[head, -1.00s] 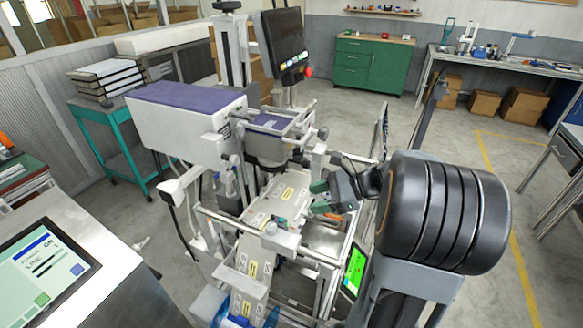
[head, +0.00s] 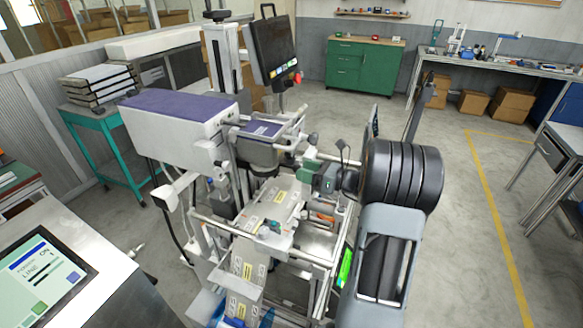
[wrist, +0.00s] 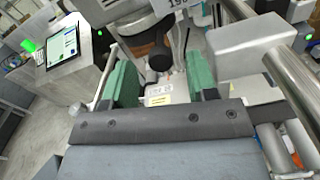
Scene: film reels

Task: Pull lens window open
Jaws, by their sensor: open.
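My gripper (head: 309,172) has green fingers and is in front of the machine, close to the right of its print head. In the wrist view, the fingers (wrist: 160,72) are apart with nothing clamped between them. A black rounded knob (wrist: 160,59) shows between and just beyond them; contact is not visible. The head view shows a purple-topped machine unit (head: 172,120) and a smaller purple-topped unit (head: 262,129) with a dark round housing (head: 258,157) below it. I cannot tell which part is the lens window.
A metal rail (head: 210,225) and the labelled film path (head: 277,205) lie below my gripper. A black monitor (head: 272,50) stands behind. In the wrist view, a grey block (wrist: 249,42) and metal tubes crowd the right side.

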